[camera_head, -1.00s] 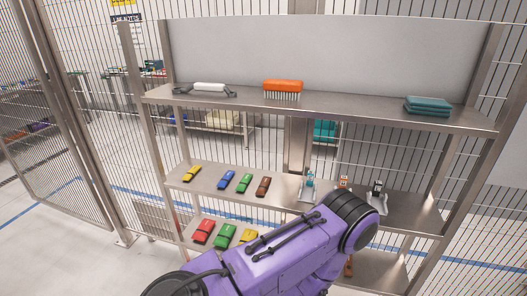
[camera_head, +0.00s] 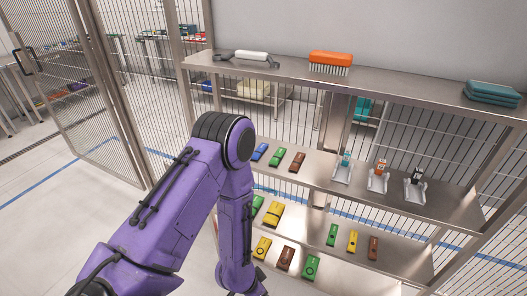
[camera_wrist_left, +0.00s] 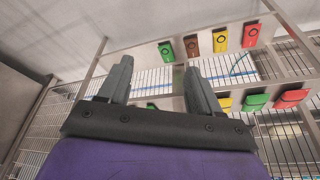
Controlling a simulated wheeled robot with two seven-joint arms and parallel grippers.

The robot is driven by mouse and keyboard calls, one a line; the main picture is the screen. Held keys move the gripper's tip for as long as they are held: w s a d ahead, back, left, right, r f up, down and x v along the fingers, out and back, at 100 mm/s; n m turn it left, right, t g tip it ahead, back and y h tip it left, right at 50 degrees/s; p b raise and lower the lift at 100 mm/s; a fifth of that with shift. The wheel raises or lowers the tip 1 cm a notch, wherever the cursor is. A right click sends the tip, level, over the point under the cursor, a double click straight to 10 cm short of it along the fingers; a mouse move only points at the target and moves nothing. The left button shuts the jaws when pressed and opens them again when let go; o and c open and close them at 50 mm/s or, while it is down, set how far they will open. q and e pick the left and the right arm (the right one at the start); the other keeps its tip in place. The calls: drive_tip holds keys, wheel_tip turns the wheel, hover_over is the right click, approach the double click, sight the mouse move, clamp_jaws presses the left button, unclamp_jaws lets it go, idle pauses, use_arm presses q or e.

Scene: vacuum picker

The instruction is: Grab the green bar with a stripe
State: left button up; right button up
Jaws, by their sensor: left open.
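Several green bars show in the head view. One lies on the middle shelf (camera_head: 276,157). On the level below, one (camera_head: 257,205) is partly hidden by my arm, one (camera_head: 311,267) carries a round mark, and another (camera_head: 332,235) lies further right. I cannot tell for certain which has a stripe. In the left wrist view a round-marked green bar (camera_wrist_left: 166,52) is beyond the fingertips, and another green bar (camera_wrist_left: 256,102) is to the right. My left gripper (camera_wrist_left: 157,72) is open and empty, apart from the bars. The head view hides it; my right gripper is not in view.
Yellow (camera_head: 262,248), brown (camera_head: 285,259) and blue (camera_head: 259,152) bars lie near the green ones. Small devices on stands (camera_head: 378,175) stand on the middle shelf. The top shelf (camera_head: 400,90) holds an orange brush (camera_head: 331,63). Metal uprights and mesh surround the rack.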

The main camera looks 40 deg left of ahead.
use_arm(q)
drive_tip(key=w+r+m+h, duration=0.2)
drive_tip(key=w+r+m, duration=0.4)
drive_tip(key=w+m, duration=0.25)
wheel_tip(320, 180, up, 21)
drive_tip(key=m+y+p, duration=0.4)
drive_tip(key=m+p, duration=0.1)
drive_tip(key=m, duration=1.7)
hover_over(278, 154)
drive_tip(key=s, duration=0.4)
drive_tip(key=shift+w+d+r+t, duration=0.1)
drive_tip(key=shift+d+r+t, duration=0.15)
drive_tip(key=shift+d, duration=0.2)
drive_tip(key=shift+w+a+p, duration=0.1)
drive_tip(key=shift+w+p, duration=0.3)
drive_tip(key=shift+w, duration=0.15)
drive_tip(key=p+x, duration=0.1)
drive_tip(key=x, duration=0.4)
drive_tip(key=shift+w+f, duration=0.1)
